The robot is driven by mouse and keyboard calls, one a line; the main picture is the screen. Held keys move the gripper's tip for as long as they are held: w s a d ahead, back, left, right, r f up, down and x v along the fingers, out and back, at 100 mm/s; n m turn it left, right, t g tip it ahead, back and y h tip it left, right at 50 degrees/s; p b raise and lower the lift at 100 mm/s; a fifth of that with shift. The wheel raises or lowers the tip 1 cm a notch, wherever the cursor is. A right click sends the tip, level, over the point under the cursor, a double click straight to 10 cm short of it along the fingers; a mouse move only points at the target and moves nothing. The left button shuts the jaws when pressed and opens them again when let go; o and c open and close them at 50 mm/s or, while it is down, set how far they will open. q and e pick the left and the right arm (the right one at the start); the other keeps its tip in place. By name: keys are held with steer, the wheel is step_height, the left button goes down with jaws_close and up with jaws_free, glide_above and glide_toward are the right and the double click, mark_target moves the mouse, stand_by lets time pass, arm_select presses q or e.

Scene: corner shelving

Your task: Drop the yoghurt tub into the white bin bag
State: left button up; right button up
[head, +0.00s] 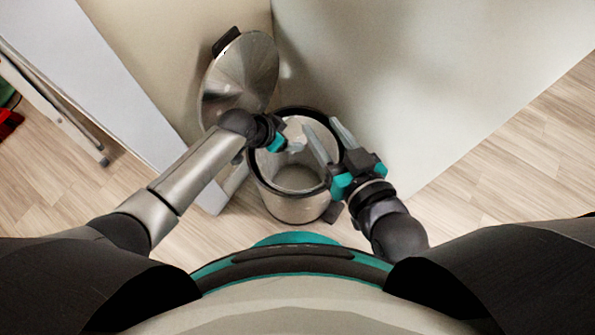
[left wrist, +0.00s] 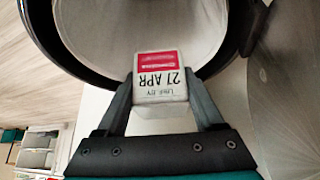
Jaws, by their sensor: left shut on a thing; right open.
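The yoghurt tub (left wrist: 161,78) is a small white block shape with a red patch and "USE BY 27 APR" print in the left wrist view. My left gripper (left wrist: 163,92) is shut on it, one finger on each side. In the head view my left gripper (head: 293,143) is over the bin's opening, and the tub is hard to make out there. The white bin bag (head: 294,178) lines the open steel bin; its pale inside also shows in the left wrist view (left wrist: 120,25). My right gripper (head: 322,125) is open and empty over the bin's right side.
The bin (head: 290,208) has a dark rim and stands in a wall corner. Its round steel lid (head: 238,80) is raised at the back left. A white panel (head: 110,90) is on the left. Wooden floor (head: 480,170) is clear at right.

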arm_select(q)
steer(key=o, duration=1.4)
steer(key=shift+o, duration=0.2)
steer(key=shift+a+r, duration=0.1)
steer(key=shift+r, duration=0.05)
arm_select(e)
steer(key=shift+d, duration=0.1)
arm_select(q)
steer(key=shift+s+a+r+p, duration=0.1)
steer(key=shift+s+r+p, duration=0.05)
steer(key=shift+r+p, duration=0.2)
steer(key=shift+s+a+r+p, duration=0.15)
steer(key=shift+a+r+p, duration=0.05)
steer(key=shift+r+p, duration=0.15)
arm_select(e)
steer(key=s+d+f+g+h+p, duration=0.2)
steer(key=s+d+g+h+p, duration=0.35)
steer(key=d+g, duration=0.4)
arm_select(q)
steer(key=p+v, duration=0.3)
steer(key=v, duration=1)
steer(key=shift+r, duration=0.15)
arm_select(e)
step_height(320, 180, down, 10)
steer(key=s+g, duration=0.1)
steer(key=s, duration=0.1)
steer(key=shift+r+y, duration=0.25)
steer(key=shift+y, duration=0.1)
